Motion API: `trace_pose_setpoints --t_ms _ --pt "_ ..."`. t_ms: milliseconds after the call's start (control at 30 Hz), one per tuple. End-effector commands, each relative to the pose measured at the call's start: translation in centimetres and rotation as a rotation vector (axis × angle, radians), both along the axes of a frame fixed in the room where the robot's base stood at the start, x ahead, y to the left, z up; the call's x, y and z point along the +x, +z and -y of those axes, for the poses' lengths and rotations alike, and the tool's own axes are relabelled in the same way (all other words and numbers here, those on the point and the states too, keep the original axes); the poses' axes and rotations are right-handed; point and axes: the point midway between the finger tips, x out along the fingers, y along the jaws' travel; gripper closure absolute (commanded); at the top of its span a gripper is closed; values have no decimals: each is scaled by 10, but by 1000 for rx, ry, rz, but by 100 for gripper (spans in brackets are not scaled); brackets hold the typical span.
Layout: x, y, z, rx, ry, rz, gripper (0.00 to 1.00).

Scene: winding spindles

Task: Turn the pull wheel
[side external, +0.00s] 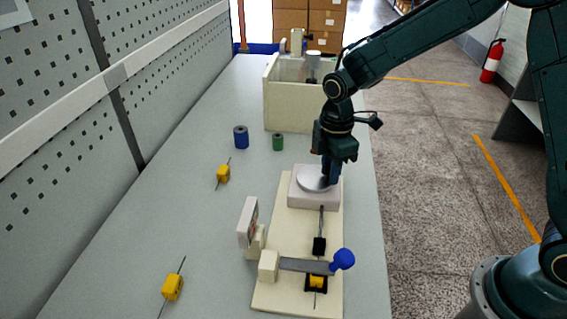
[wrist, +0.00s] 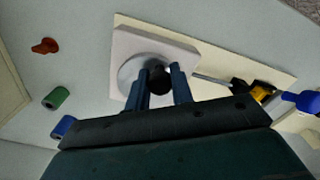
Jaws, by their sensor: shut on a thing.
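The pull wheel (side external: 311,178) is a pale grey disc on a square whitish block (side external: 299,199) at the far end of the cream base board (side external: 285,232). In the wrist view the wheel (wrist: 128,75) shows partly behind my fingers, with a dark knob (wrist: 160,77) on it. My gripper (side external: 329,181) points down at the right part of the wheel. In the wrist view my gripper (wrist: 161,85) has its two fingers on either side of the dark knob, shut on it. The fingers hide part of the wheel.
A black part on a rod (side external: 319,245) and a blue-knobbed lever (side external: 305,265) over a yellow spindle (side external: 317,282) lie nearer on the board. A dial stand (side external: 248,223) is beside it.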

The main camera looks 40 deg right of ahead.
Motion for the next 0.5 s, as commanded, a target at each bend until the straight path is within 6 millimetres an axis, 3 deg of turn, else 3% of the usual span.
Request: trace_pose_setpoints --t_ms 500 --pt "-4 1 -15 0 -481 1 100"
